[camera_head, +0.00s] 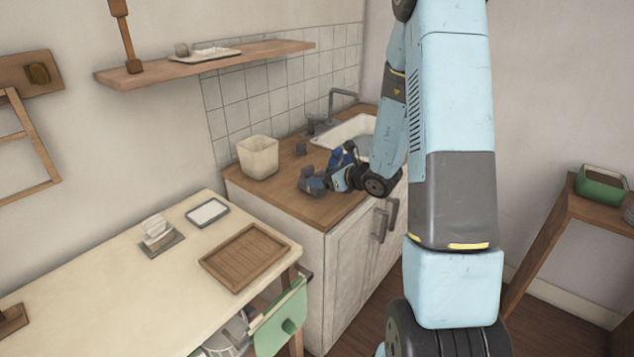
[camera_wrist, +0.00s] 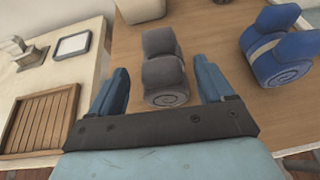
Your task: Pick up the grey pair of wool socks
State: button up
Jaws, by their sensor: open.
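The grey pair of wool socks (camera_wrist: 163,70) is a rolled bundle on the wooden counter. In the wrist view it lies between and just ahead of the two blue fingers of my gripper (camera_wrist: 164,88). The fingers are apart and a gap shows on both sides of the socks. In the head view the grey socks (camera_head: 313,180) are at the counter's front left, close to my gripper (camera_head: 330,180), which partly covers that area. A blue pair of socks (camera_wrist: 279,48) lies to the right on the same counter in the wrist view.
A cream bin (camera_head: 258,158) stands on the counter (camera_head: 290,206) behind the socks, with the sink (camera_head: 352,131) further back. A lower table (camera_head: 130,275) on the left holds a slatted wooden tray (camera_head: 250,258) and a small grey tray (camera_head: 207,212). A shelf (camera_head: 225,58) hangs above.

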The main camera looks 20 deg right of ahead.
aim_at(308, 171)
jog(key=x, duration=0.3)
jog(key=shift+w+f, duration=0.1)
jog(key=shift+w, duration=0.05)
jog(key=shift+c, duration=0.3)
jog(key=shift+d, duration=0.1)
jog(key=c, duration=1)
